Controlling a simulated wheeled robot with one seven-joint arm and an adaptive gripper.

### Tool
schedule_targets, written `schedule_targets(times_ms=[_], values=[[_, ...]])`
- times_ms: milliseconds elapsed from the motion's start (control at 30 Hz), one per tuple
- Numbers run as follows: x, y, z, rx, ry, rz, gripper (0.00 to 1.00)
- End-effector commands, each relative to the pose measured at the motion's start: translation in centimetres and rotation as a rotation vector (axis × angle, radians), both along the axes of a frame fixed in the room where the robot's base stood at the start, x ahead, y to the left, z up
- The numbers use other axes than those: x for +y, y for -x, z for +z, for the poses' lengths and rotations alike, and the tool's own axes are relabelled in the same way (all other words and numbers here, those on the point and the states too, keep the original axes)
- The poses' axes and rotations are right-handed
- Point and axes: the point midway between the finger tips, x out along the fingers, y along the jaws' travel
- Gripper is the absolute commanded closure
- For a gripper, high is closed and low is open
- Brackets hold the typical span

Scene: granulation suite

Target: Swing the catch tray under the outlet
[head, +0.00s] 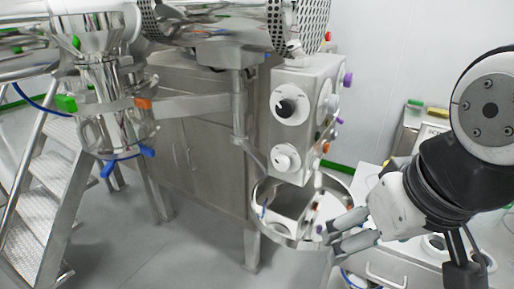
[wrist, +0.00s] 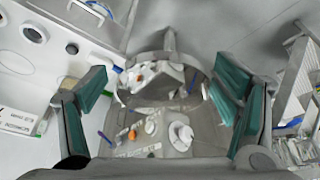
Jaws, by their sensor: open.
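The catch tray (head: 267,232) is a round, shiny metal pan with a raised rim, low beside a grey post and below the knobbed control box. It also shows in the wrist view (wrist: 124,97), ahead of and between my fingers. My gripper (head: 340,231) is at the tray's right rim in the head view, open. In the wrist view its green-padded fingers (wrist: 158,100) stand wide apart with nothing gripped; contact with the rim cannot be told. A steel funnel-shaped vessel (head: 97,72) at left ends in a lower section with blue handles; whether this is the outlet is unclear.
The control box (head: 309,88) with dials stands just above the tray. Steel cabinets (head: 190,130) are behind, and metal steps (head: 45,165) at far left. A white bench (head: 385,262) lies below right of my gripper. The floor (head: 175,255) at front left is clear.

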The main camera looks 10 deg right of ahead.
Motion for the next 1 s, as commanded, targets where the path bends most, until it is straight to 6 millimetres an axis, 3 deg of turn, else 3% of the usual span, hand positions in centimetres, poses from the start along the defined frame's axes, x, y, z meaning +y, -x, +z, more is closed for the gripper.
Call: schedule_targets(times_ms=[33, 167, 200, 400, 600, 1000], values=[[0.0, 0.0, 0.0, 0.000, 0.000, 0.001, 0.29], [-0.3, -0.4, 0.7, 0.017, 0.028, 0.015, 0.58], [-0.6, -0.7, 1.1, 0.027, 0.049, 0.027, 0.62], [-2.5, -3.5, 3.6, 0.134, 0.183, 0.154, 0.62], [-4.9, -6.8, 4.6, 0.253, 0.262, 0.335, 0.62], [-10.5, -11.4, 2.3, 0.373, 0.214, 0.723, 0.62]])
